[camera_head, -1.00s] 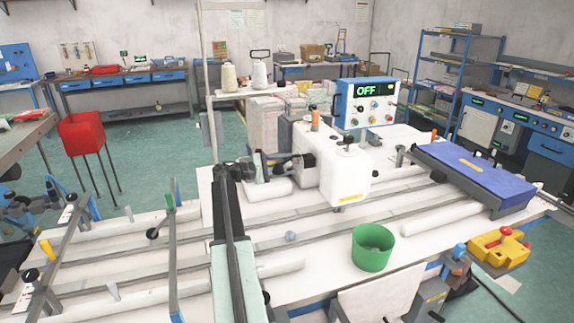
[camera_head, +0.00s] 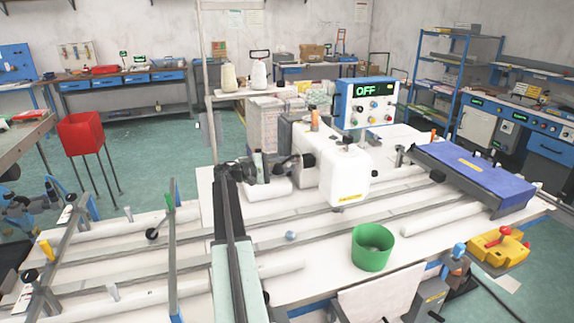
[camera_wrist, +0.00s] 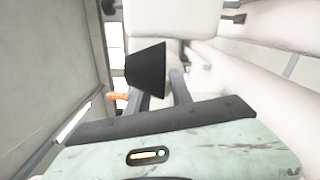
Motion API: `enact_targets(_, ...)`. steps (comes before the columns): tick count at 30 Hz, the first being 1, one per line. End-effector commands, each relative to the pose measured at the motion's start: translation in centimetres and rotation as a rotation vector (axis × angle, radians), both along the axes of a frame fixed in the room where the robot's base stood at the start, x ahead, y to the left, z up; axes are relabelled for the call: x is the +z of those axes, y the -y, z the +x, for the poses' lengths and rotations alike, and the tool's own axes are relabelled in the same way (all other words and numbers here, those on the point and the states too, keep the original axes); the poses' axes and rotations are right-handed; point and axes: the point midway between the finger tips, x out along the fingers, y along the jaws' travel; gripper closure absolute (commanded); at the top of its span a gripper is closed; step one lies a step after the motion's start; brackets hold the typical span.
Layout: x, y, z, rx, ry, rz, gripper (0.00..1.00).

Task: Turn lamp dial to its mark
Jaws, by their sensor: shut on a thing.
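My gripper (camera_head: 280,166) reaches in from the left towards the white sewing machine (camera_head: 343,175). In the wrist view my gripper (camera_wrist: 156,90) has its two grey fingers either side of a dark, tapered piece (camera_wrist: 147,69), and is shut on it. This piece looks like the lamp dial; a black part (camera_head: 305,161) also shows at the machine's left side in the head view. I cannot make out a mark on it. A blue-edged control box (camera_head: 365,103) behind the machine reads OFF in green.
A green bin (camera_head: 372,248) stands on the white table in front of the machine. A blue padded panel (camera_head: 470,174) lies at the right. Grey rails and white rolls cross the table. Thread cones (camera_head: 259,74) stand behind.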

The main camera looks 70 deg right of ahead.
Motion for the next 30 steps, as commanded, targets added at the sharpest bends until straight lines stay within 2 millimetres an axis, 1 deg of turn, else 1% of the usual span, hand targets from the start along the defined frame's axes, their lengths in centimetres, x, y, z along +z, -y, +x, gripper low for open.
enact_targets(5,0.0,0.0,0.1,0.001,-0.001,0.002,1.0)
enact_targets(6,0.0,0.0,0.1,0.001,-0.001,0.002,0.62)
enact_targets(7,0.0,0.0,0.1,0.001,-0.001,0.002,0.54)
enact_targets(8,0.0,0.0,0.1,0.001,-0.001,0.002,0.51)
enact_targets(17,0.0,-0.1,0.2,0.002,-0.001,0.003,0.51)
enact_targets(20,0.0,-0.8,1.2,0.004,-0.002,0.002,0.51)
enact_targets(27,0.0,-3.8,4.8,0.004,-0.002,0.002,0.51)
enact_targets(30,0.0,-4.6,5.8,0.002,-0.001,0.003,0.51)
